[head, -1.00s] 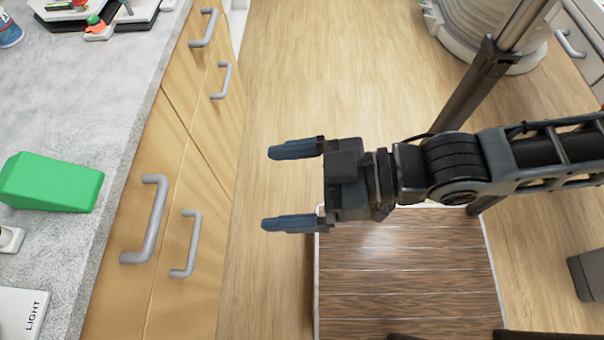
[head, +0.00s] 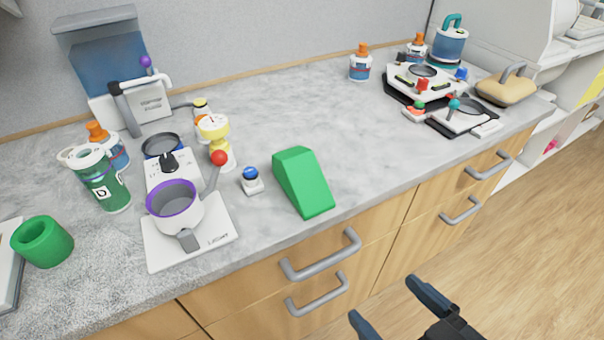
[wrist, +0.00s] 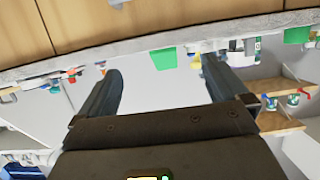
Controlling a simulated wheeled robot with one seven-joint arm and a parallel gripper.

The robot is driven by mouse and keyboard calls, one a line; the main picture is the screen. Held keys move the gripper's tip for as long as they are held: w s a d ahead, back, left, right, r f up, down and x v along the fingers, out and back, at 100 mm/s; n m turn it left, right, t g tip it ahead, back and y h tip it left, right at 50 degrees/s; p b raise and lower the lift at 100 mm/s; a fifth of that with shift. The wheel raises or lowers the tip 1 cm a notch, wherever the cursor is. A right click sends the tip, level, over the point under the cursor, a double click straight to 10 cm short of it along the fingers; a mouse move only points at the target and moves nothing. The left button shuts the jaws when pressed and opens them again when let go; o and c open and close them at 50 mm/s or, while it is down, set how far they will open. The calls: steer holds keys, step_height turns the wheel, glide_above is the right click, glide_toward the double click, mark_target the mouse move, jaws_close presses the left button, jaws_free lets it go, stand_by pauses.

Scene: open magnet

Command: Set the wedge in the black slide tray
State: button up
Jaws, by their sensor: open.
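The green wedge (head: 303,182) lies on the grey counter near its front edge, in the middle of the head view. The wedge also shows in the wrist view (wrist: 163,59), beyond and between my fingers. My gripper (head: 393,307) is open and empty, in front of the counter at the lower right and apart from the wedge. Its two fingers show in the wrist view (wrist: 161,76). Black bases (head: 437,124) lie under white parts at the counter's right end. I cannot tell for sure which is the black slide tray.
Left of the wedge are a small blue-topped button (head: 251,180), a white plate with a purple-rimmed pot (head: 174,205), and a green cup (head: 42,241). Drawer handles (head: 322,256) stick out below the counter edge. Bare counter (head: 360,140) lies between the wedge and the black bases.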

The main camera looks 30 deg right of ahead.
steer(key=w+r, duration=0.2)
steer(key=w, duration=1.1)
glide_toward(300, 161)
steer(key=shift+g, duration=0.4)
steer(key=x, duration=0.4)
steer(key=shift+w+a+r+p, duration=0.15)
steer(key=shift+w+r+p, duration=0.1)
steer(key=shift+r+p, duration=0.1)
steer(key=shift+x, duration=1.5)
steer(key=p+x, duration=0.1)
steer(key=x, duration=0.4)
steer(key=shift+s+f, duration=0.1)
steer(key=shift+c, duration=0.2)
steer(key=c, duration=1)
steer(key=shift+c, duration=0.3)
